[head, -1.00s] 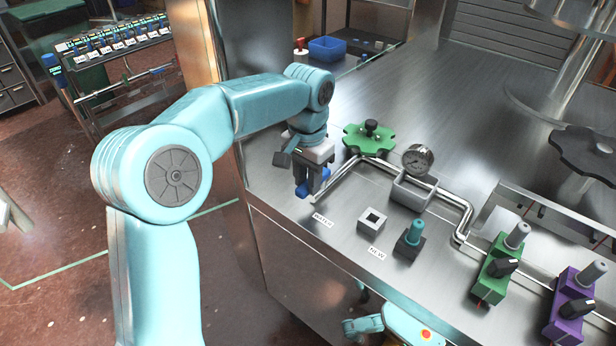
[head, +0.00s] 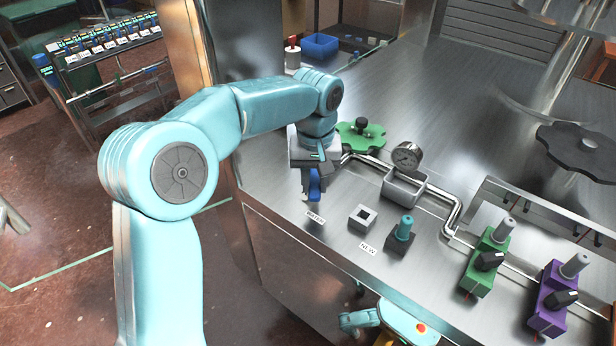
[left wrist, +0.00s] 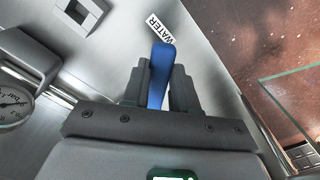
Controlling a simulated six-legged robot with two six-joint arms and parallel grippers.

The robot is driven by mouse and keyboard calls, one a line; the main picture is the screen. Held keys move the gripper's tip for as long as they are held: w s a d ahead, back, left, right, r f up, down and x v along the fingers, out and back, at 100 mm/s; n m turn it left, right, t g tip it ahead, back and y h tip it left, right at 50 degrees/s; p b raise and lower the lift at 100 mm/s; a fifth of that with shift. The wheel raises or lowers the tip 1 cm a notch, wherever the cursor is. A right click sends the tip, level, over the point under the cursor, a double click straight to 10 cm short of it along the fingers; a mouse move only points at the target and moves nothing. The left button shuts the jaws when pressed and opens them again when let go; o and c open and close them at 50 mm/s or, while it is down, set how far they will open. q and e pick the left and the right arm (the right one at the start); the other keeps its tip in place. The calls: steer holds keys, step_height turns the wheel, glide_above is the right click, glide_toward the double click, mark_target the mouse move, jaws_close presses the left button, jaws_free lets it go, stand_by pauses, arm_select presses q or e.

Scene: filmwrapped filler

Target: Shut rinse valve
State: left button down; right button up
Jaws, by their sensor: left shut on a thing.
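A blue valve handle (head: 314,184) stands at the near left of the steel counter, by a small label that reads WATER (left wrist: 160,29). My left gripper (head: 309,188) is shut on this handle, with its fingers on both sides of it. In the left wrist view the blue handle (left wrist: 161,70) sticks out from between the dark fingers (left wrist: 160,85). The gripper and wrist hide the handle's base and part of the pipe (head: 345,158). My right gripper is not in view.
A green handwheel (head: 360,138) is just behind the gripper. A pressure gauge (head: 407,156) on a grey box, a square grey socket (head: 362,218) and a teal knob (head: 404,229) stand to the right. Green (head: 487,262) and purple (head: 556,300) valve blocks lie farther right.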

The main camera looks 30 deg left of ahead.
arm_select(q)
steer(key=n, duration=0.2)
steer(key=w+d+n, duration=0.1)
steer(key=w+n+p, duration=0.1)
steer(key=n, duration=0.1)
steer(key=shift+d+f+n, duration=0.1)
steer(key=shift+d+n, duration=0.2)
steer(key=shift+w+d+n+p, duration=0.15)
steer(key=shift+w+n+p, duration=0.25)
steer(key=shift+n, duration=0.8)
steer(key=shift+w+d+f+n, duration=0.1)
steer(key=shift+w+n, duration=0.5)
steer(key=shift+n, duration=0.7)
